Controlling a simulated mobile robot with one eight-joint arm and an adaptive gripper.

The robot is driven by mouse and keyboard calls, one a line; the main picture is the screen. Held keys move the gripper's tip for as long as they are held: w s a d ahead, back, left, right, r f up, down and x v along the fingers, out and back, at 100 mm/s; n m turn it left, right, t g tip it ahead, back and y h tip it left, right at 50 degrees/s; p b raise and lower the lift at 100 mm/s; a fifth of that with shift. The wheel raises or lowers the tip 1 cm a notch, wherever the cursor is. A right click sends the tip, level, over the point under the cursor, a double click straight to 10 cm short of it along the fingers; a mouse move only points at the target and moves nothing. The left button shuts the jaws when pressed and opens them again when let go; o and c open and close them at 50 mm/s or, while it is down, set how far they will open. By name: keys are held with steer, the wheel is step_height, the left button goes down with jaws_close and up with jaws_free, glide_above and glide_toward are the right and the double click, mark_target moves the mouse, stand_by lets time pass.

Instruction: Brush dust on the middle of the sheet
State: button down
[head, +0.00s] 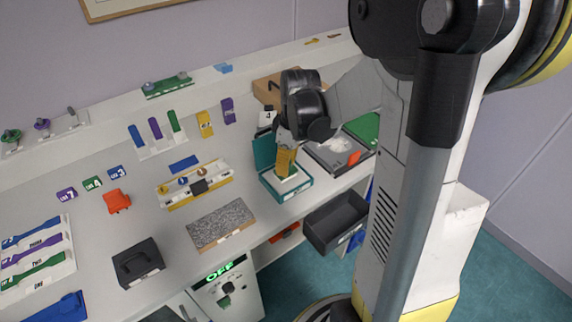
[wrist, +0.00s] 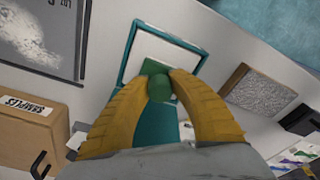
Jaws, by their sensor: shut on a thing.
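My gripper (head: 287,172) is shut on a small green piece with a round knob (wrist: 160,86). I cannot tell for sure that it is a brush. In the wrist view the yellow fingertips (wrist: 172,78) close around the knob. The piece is over the white inside of an open teal box (wrist: 128,62); in the head view this box (head: 304,184) is under my gripper. I cannot tell whether the piece touches the white surface. A dark grey sheet (wrist: 38,65) with a pale dusty patch lies beside the box; it also shows in the head view (head: 322,152), right of my gripper.
A brown samples box (wrist: 25,135) stands near the sheet. A speckled grey block (head: 221,222) lies left of the teal box. A dark open bin (head: 336,222) is at the bench front. A yellow-and-white rack (head: 185,198) stands to the left.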

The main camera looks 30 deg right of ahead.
steer(key=shift+r, duration=0.1)
stand_by(0.3)
step_height(320, 180, up, 7)
steer(key=p, duration=0.5)
steer(key=shift+p, duration=0.3)
steer(key=shift+s+f, duration=0.1)
steer(key=shift+f, duration=0.1)
stand_by(0.4)
